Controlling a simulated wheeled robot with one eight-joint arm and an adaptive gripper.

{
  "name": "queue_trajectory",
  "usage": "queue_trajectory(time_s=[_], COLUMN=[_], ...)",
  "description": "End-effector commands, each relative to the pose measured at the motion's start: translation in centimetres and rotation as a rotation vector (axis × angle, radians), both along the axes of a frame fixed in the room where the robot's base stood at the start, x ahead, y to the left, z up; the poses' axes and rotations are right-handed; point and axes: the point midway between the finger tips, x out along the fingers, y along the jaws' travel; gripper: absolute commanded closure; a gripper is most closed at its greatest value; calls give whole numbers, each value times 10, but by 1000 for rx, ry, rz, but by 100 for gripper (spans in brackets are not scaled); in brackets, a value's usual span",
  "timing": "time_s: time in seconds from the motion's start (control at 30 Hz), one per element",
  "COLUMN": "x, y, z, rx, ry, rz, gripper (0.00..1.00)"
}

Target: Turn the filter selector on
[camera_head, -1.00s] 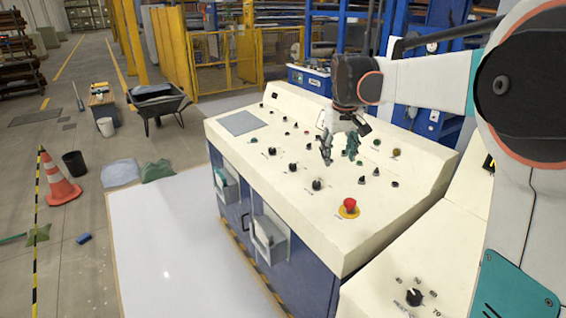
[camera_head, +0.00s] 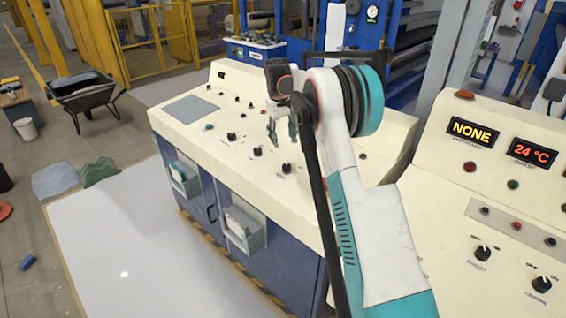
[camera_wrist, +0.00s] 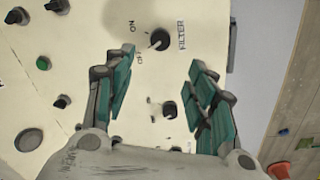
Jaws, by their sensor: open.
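The filter selector (camera_wrist: 160,39) is a black round knob on the cream panel, at the upper middle of the wrist view. The word FILTER is printed to its right, with ON and OFF to its left. Its pale pointer is angled down-left, towards the OFF side. My gripper (camera_wrist: 165,68) is open, its two teal fingers spread wide with nothing between them. The selector lies beyond the fingertips, in line with the gap. In the head view my gripper (camera_head: 281,128) hangs above the console; I cannot tell which small knob there is the filter selector.
Another black knob (camera_wrist: 168,109) shows between the fingers. Several knobs and a green button (camera_wrist: 43,63) lie to the left. In the head view a second console (camera_head: 455,220) with displays stands at right, and a wheelbarrow (camera_head: 85,92) is at far left.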

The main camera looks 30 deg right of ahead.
Motion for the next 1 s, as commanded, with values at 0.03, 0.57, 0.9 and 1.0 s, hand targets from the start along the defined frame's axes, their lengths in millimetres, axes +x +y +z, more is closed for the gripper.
queue_trajectory(time_s=[0.03,0.57,0.9,1.0], x=[0,0,0,0], y=[-1,-10,-11,-11], z=[-10,-105,-124,-123], rx=[0,0,0,0], ry=[0,-1,-1,-1], rz=[0,0,0,0], gripper=[49,49,49,49])
